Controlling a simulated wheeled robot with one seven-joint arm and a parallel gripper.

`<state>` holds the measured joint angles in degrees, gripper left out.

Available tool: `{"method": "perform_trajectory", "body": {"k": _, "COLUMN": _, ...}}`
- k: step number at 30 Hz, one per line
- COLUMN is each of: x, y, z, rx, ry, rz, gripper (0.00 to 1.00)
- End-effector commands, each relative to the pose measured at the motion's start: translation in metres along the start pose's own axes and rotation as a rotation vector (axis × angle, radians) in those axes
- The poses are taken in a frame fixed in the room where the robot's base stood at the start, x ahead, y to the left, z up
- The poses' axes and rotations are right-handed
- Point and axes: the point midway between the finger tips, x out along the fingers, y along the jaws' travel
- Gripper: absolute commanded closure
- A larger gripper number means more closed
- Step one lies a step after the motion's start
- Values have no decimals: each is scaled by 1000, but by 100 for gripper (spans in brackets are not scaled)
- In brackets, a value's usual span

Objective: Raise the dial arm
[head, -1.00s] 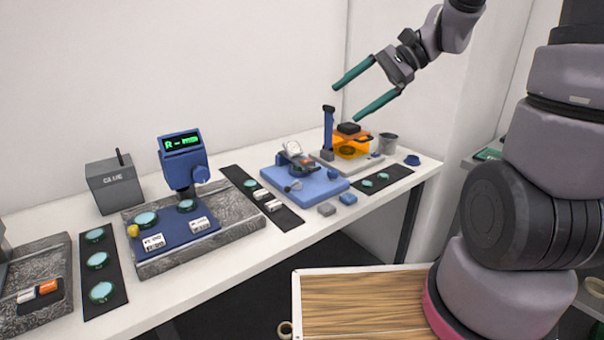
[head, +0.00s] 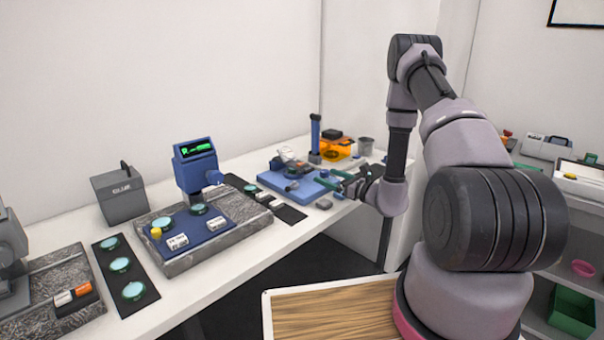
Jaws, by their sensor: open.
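The dial gauge (head: 287,155) with its pale face sits on a tilted arm over the blue base plate (head: 277,182) on the bench. The arm is small in the head view, and its exact angle is hard to tell. A dark round part (head: 294,170) lies beneath it. My gripper (head: 324,178), with teal fingers, is open and empty at the right side of the blue base. Its fingertips point left towards the dial arm. I cannot tell whether they touch the base; they look apart from the dial arm.
A blue post (head: 315,135) and an orange box (head: 338,149) stand behind the gripper. Small grey and blue blocks lie at the bench's front edge.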

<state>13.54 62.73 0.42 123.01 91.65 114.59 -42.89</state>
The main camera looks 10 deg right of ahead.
Motion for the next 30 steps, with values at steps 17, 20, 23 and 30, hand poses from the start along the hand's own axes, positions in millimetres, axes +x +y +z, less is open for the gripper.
{"method": "perform_trajectory", "body": {"k": 17, "x": 80, "y": -3, "z": -6, "rx": 3, "ry": 1, "rz": -15, "gripper": 5}}
{"method": "perform_trajectory", "body": {"k": 20, "x": 93, "y": -4, "z": -6, "rx": 4, "ry": 2, "rz": -15, "gripper": 5}}
{"method": "perform_trajectory", "body": {"k": 23, "x": 102, "y": -4, "z": -6, "rx": 5, "ry": 2, "rz": -16, "gripper": 5}}
{"method": "perform_trajectory", "body": {"k": 30, "x": 107, "y": -4, "z": -6, "rx": 5, "ry": 3, "rz": -16, "gripper": 5}}
